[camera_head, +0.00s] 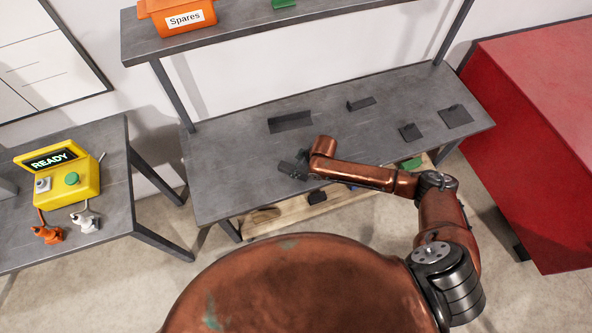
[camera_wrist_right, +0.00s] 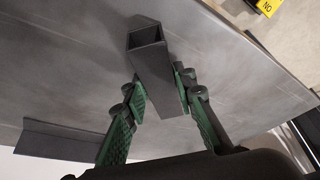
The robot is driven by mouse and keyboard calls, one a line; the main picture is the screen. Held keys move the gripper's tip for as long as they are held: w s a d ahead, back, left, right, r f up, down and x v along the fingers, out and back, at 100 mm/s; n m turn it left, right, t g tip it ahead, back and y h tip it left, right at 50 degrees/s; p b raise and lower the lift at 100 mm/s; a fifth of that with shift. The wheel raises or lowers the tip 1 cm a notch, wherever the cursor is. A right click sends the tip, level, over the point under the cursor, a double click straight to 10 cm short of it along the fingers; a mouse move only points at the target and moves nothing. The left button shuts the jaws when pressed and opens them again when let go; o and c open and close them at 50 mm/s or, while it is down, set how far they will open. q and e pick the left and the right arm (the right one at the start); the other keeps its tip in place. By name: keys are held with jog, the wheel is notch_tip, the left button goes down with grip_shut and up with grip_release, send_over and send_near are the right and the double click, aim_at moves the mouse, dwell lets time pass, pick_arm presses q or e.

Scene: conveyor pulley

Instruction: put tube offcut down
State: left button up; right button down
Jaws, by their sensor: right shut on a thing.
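The tube offcut (camera_wrist_right: 165,88) is a short dark grey square tube with an open end. In the right wrist view it sits between the green-padded fingers of my right gripper (camera_wrist_right: 160,92), which is shut on it. In the head view my right gripper (camera_head: 292,169) is over the left front part of the grey worktable (camera_head: 228,188). The offcut is hard to tell apart from the dark gripper there. I cannot tell whether it touches the tabletop. My left gripper is not in view.
A dark angle piece (camera_head: 290,122) lies behind the gripper. Smaller dark parts (camera_head: 361,103) (camera_head: 410,132) and a flat plate (camera_head: 455,117) lie farther right. A shelf with an orange Spares bin (camera_head: 178,17) is above. A yellow READY box (camera_head: 62,178) stands left.

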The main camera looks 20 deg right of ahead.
jog(key=c, duration=1.6)
grip_release()
jog(key=shift+r, duration=0.1)
jog(key=p+v, duration=0.3)
jog(key=v, duration=0.9)
